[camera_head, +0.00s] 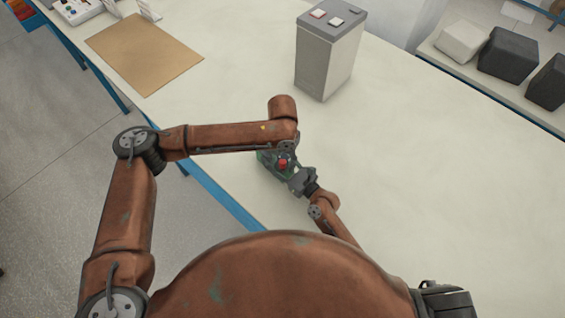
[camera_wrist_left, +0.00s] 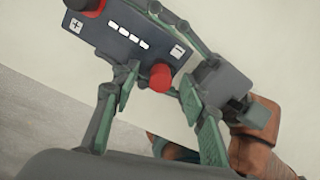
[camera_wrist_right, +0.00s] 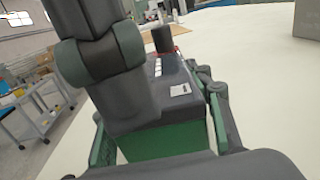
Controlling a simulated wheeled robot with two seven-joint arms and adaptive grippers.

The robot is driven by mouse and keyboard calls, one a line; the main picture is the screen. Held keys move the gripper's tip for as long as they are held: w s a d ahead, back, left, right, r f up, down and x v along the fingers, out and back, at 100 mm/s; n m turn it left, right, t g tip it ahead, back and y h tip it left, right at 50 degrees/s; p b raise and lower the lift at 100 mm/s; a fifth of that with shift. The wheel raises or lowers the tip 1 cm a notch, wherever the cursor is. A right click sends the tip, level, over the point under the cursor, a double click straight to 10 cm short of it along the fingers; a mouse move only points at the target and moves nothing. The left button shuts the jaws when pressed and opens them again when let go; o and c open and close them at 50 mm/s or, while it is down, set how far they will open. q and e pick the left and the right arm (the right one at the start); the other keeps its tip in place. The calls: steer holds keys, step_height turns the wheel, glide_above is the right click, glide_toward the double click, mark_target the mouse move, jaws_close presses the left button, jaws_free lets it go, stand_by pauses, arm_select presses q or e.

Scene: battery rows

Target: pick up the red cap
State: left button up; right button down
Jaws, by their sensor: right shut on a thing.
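A dark battery with green sides (camera_head: 265,158) is just above or on the pale table's near-left part; I cannot tell which. My right gripper (camera_head: 301,181) is shut on its end, and the right wrist view shows fingers along both sides of the battery (camera_wrist_right: 170,90). The red cap (camera_head: 283,162) is on the battery's top. In the left wrist view the cap (camera_wrist_left: 160,77) shows between the fingers of my left gripper (camera_wrist_left: 160,92), with gaps on both sides. The left gripper is open over it. A second red piece (camera_wrist_left: 87,4) shows at the battery's far end.
A brown mat (camera_head: 143,52) lies at the back left. The blue table edge (camera_head: 215,192) runs close to the battery. The table's right side is clear.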

mark_target(282, 162)
arm_select(q)
steer(key=shift+c, duration=0.5)
steer(key=shift+r, duration=0.1)
steer(key=c, duration=0.8)
steer(key=shift+o, duration=0.2)
step_height(282, 162, up, 10)
steer(key=shift+o, duration=0.7)
jaws_close()
